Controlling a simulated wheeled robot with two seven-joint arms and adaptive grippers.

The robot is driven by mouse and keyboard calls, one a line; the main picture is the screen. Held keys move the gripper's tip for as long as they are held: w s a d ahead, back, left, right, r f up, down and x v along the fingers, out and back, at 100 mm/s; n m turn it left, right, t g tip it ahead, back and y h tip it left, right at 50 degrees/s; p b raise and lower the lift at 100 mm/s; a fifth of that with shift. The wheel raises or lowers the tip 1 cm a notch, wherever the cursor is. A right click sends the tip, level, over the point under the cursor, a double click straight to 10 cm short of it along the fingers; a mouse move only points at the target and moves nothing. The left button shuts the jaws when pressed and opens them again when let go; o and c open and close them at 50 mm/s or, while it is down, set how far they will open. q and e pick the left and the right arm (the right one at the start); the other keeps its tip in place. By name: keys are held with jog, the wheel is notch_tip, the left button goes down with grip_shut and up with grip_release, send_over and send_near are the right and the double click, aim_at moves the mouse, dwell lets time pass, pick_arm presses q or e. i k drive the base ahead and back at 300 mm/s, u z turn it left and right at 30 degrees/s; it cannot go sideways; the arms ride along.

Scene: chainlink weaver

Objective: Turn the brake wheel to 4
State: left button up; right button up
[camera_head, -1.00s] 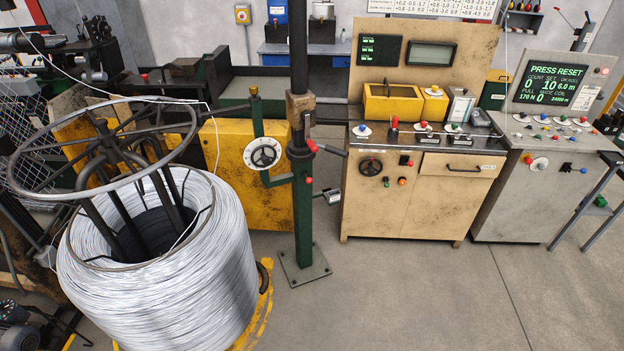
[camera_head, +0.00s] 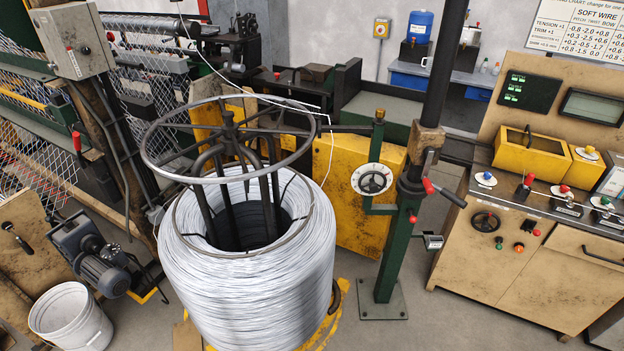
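A small wheel with a white dial ring (camera_head: 373,180) and a dark spoked hub is mounted on a green bracket beside the dark green post (camera_head: 388,250). It is upright and faces me, just right of the wire coil. The marks on the ring are too small to read, so I cannot tell its setting. Another dark handwheel (camera_head: 486,221) is on the front of the tan console. Neither of my grippers is in view.
A large silver wire coil (camera_head: 300,270) under a steel hoop stands in front, left of the post. The tan console (camera_head: 475,270) stands at the right. A white bucket (camera_head: 70,318) and a motor (camera_head: 100,270) are at the lower left.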

aim_at(373, 187)
jog(key=u, duration=0.45)
jog(key=i, duration=1.3)
jog(key=z, duration=0.3)
